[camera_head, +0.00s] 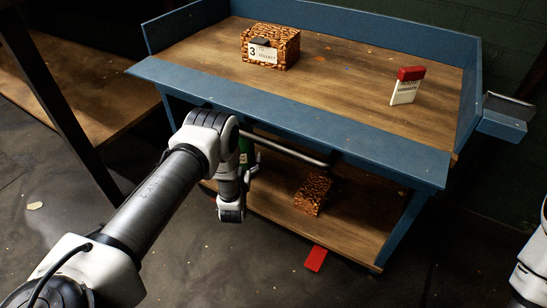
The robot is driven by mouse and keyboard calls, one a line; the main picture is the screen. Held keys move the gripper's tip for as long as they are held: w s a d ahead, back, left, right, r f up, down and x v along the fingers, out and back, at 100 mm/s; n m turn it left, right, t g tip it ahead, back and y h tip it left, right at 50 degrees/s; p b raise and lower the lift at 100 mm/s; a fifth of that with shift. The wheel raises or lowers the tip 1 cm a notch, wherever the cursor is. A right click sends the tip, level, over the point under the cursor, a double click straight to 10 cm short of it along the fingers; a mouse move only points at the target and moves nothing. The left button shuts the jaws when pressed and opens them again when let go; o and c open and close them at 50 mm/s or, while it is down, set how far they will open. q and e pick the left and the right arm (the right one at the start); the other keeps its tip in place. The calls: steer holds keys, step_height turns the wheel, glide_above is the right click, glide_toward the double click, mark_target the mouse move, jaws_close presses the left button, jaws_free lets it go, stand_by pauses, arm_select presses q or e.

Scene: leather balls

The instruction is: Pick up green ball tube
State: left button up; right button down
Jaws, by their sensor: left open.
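A green object (244,146), which looks like the green ball tube, shows in part just behind my left wrist, at the left of the workbench's lower level. Most of it is hidden by my arm. My left gripper (252,166) is beside it, small and dark at the end of my left arm, and is open. I cannot tell whether its fingers are around the tube or touching it. Only a white piece of my right arm shows at the right edge, and its gripper is out of the picture.
A blue workbench (300,108) with a wooden top bears a patterned box (284,38) and a red-capped white box (406,88). A second patterned box (312,194) stands on its lower shelf (352,225). A metal bar (290,151) crosses beneath the front edge. A red piece (316,259) lies below the shelf.

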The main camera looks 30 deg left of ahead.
arm_select(q)
steer(key=w+a+b, duration=0.1)
steer(key=w, duration=0.1)
steer(key=w+a+b, duration=0.1)
steer(key=b, duration=0.1)
steer(key=w+a+f+b, duration=0.1)
steer(key=w+b, duration=0.1)
steer(key=shift+w+a+f, duration=0.1)
steer(key=shift+w+a, duration=0.35)
steer(key=shift+w, duration=0.2)
steer(key=shift+r, duration=0.25)
steer(key=c, duration=1.5)
steer(key=shift+c, duration=1.2)
steer(key=shift+r, duration=0.15)
